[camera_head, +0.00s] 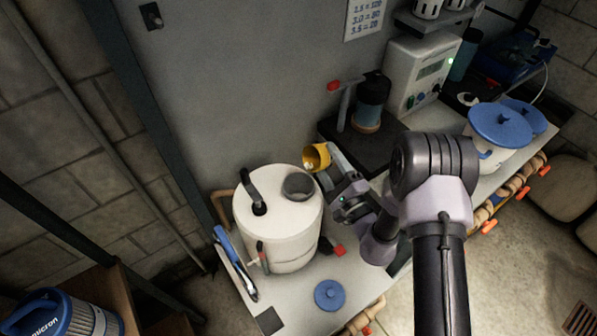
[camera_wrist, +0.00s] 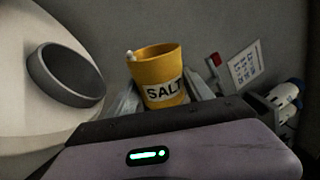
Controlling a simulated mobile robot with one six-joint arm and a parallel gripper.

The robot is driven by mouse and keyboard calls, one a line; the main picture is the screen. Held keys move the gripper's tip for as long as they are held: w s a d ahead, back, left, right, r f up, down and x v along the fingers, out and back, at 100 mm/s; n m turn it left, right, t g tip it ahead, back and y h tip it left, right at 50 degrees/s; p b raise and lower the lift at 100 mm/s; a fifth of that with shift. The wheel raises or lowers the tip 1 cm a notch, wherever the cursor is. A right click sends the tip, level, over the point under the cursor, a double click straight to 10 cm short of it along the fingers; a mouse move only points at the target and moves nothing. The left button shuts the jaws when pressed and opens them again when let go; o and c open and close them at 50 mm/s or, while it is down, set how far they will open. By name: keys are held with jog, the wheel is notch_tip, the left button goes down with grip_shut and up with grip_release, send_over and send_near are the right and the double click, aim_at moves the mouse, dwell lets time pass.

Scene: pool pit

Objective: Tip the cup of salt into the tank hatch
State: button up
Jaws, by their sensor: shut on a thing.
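A yellow cup (camera_head: 316,157) is held by my gripper (camera_head: 326,160), just right of and above the white tank (camera_head: 272,225). In the wrist view the cup (camera_wrist: 157,70) bears a "SALT" label and sits between the two fingers of my gripper (camera_wrist: 158,88). Something white shows at its rim. The cup looks near upright in the wrist view, slightly tilted. The hatch is a dark grey round collar (camera_head: 299,185) on the tank's top; in the wrist view the hatch (camera_wrist: 65,75) is left of the cup, apart from it.
A black bent pipe (camera_head: 252,188) rises from the tank top left of the hatch. A blue round lid (camera_head: 329,294) lies on the bench before the tank. A blue-handled tool (camera_head: 235,262) lies to its left. A dark pump (camera_head: 372,103) with a red-handled valve stands behind.

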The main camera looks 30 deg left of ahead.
jog(key=m+h+p, duration=0.1)
jog(key=m, duration=0.2)
jog(key=f+m+p, duration=0.1)
jog(key=m, duration=0.2)
jog(key=shift+w+f+m+h, duration=0.1)
jog(key=shift+m+h, duration=0.3)
jog(key=w+m+p, duration=0.1)
jog(key=m, duration=0.1)
jog(key=w+d+f+m+h+p, duration=0.1)
jog(key=m, duration=0.2)
jog(key=w+d+m+p, duration=0.1)
jog(key=w+m, duration=0.1)
jog(key=shift+w+f+m, duration=0.1)
jog(key=shift+f+m, duration=0.2)
